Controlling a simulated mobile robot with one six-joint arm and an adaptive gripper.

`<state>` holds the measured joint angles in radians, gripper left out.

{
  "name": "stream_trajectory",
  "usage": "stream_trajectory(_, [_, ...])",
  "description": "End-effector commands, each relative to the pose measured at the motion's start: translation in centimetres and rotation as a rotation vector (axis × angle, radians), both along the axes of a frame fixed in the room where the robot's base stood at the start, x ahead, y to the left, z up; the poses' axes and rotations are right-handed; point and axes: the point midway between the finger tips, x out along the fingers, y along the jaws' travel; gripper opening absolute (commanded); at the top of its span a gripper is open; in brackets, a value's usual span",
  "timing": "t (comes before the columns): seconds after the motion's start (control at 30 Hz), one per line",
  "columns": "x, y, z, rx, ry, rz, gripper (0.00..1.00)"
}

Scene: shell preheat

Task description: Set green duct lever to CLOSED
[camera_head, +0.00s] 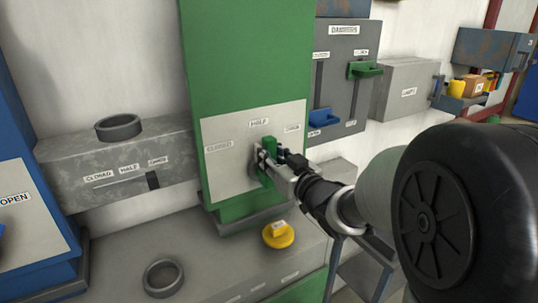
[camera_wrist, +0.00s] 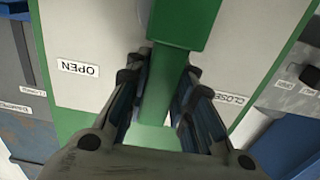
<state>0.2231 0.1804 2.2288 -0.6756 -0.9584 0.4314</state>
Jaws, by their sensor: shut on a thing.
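The green duct (camera_head: 245,60) stands upright in the middle of the head view. A pale plate (camera_head: 225,180) on it carries the labels CLOSED at left, HALF at top and OPEN at right. The green lever (camera_head: 269,143) stands about upright near the HALF label. My gripper (camera_head: 266,160) is shut on the lever. In the wrist view the lever (camera_wrist: 157,98) runs between both fingers of my gripper (camera_wrist: 163,68), with OPEN to the left and CLOSED to the right, upside down. The lever's pivot is partly hidden by my gripper.
A grey duct box (camera_head: 120,160) with its own lever is at left. A yellow knob (camera_head: 278,235) and a grey ring (camera_head: 163,278) are on the bench below. A damper panel (camera_head: 335,75) with blue and green handles is at right.

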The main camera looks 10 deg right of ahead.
Motion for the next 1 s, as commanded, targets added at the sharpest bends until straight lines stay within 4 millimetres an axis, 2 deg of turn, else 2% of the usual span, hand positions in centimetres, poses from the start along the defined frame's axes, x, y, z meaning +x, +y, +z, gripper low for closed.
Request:
stream_trajectory(0.47, [-0.2,0.5,-0.2,-0.065,-0.025,0.001,0.00])
stream_trajectory(1.0, [-1.0,3.0,-1.2,-0.468,-0.159,0.001,0.00])
